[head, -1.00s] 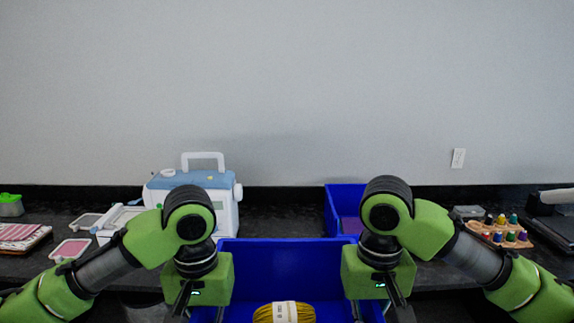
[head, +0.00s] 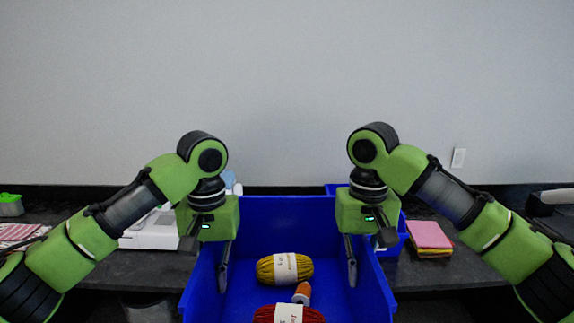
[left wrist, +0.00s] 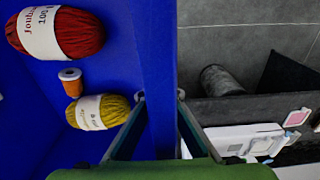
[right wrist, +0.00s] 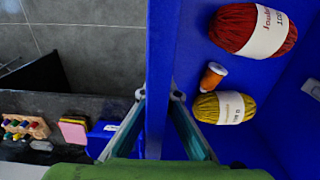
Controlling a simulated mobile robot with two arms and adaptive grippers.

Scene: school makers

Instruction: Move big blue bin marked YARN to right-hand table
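The big blue bin (head: 290,222) is in front of me, open side up, raised at the counter's front edge. It holds a red yarn ball (head: 288,314), a yellow yarn ball (head: 284,268) and an orange thread spool (head: 302,293). No YARN marking shows. My left gripper (head: 212,268) is shut on the bin's left wall, which also shows between the fingers in the left wrist view (left wrist: 158,50). My right gripper (head: 364,268) is shut on the right wall, which also shows in the right wrist view (right wrist: 160,45). The outer fingers are mostly hidden in the head view.
A dark counter (head: 455,268) runs along the wall. A second blue bin (head: 399,243) stands behind, mostly hidden, beside a pink and yellow stack (head: 430,236). A white machine (head: 155,230) is behind my left arm. A thread rack (right wrist: 22,126) shows in the right wrist view.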

